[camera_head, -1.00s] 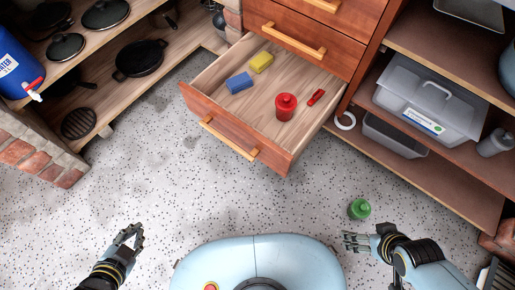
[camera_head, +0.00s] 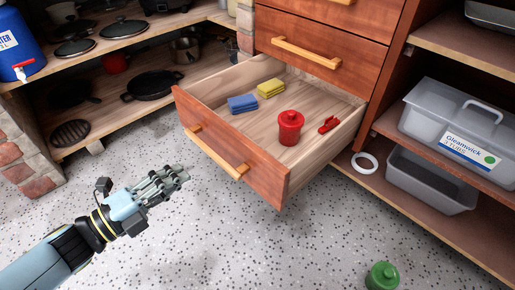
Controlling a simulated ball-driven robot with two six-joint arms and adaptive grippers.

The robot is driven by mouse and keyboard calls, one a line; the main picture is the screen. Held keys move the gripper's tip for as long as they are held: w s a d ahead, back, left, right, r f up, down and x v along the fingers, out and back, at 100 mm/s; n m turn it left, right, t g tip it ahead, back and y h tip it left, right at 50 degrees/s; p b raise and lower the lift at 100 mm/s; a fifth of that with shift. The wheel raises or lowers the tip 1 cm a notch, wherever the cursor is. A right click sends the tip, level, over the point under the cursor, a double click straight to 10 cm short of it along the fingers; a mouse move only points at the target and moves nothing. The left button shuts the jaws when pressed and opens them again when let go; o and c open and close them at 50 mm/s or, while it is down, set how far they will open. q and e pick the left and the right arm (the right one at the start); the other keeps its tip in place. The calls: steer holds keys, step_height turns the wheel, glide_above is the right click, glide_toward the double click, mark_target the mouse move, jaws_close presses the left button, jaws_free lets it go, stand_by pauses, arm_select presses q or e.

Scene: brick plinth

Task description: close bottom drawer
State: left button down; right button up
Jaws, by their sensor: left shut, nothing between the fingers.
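The bottom drawer (camera_head: 237,160) is pulled out of the wooden cabinet, with its front panel facing the floor area near me. Its yellow-wood handle (camera_head: 216,153) runs along the front. Inside lie a blue sponge (camera_head: 242,104), a yellow sponge (camera_head: 270,88), a red lidded jar (camera_head: 290,128) and a small red item (camera_head: 328,124). My left gripper (camera_head: 176,178) is shut and empty, to the left of the drawer front and pointing toward it; I see no contact. My right gripper is out of view.
Closed drawers (camera_head: 322,50) are above. A green jar (camera_head: 382,276) stands on the floor at lower right. Right shelves hold a clear box (camera_head: 455,118) and a grey bin (camera_head: 430,182); a white ring (camera_head: 365,163) lies near the cabinet. Left shelves hold pans. Floor before the drawer is clear.

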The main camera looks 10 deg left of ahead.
arm_select(q)
steer(key=b, duration=0.3)
glide_above(230, 165)
steer(key=v, duration=0.2)
steer(key=shift+s+a+f, duration=0.1)
steer(key=shift+f, duration=0.1)
steer(key=shift+b+x, duration=0.5)
steer(key=shift+x, duration=0.7)
steer(key=shift+r, duration=0.2)
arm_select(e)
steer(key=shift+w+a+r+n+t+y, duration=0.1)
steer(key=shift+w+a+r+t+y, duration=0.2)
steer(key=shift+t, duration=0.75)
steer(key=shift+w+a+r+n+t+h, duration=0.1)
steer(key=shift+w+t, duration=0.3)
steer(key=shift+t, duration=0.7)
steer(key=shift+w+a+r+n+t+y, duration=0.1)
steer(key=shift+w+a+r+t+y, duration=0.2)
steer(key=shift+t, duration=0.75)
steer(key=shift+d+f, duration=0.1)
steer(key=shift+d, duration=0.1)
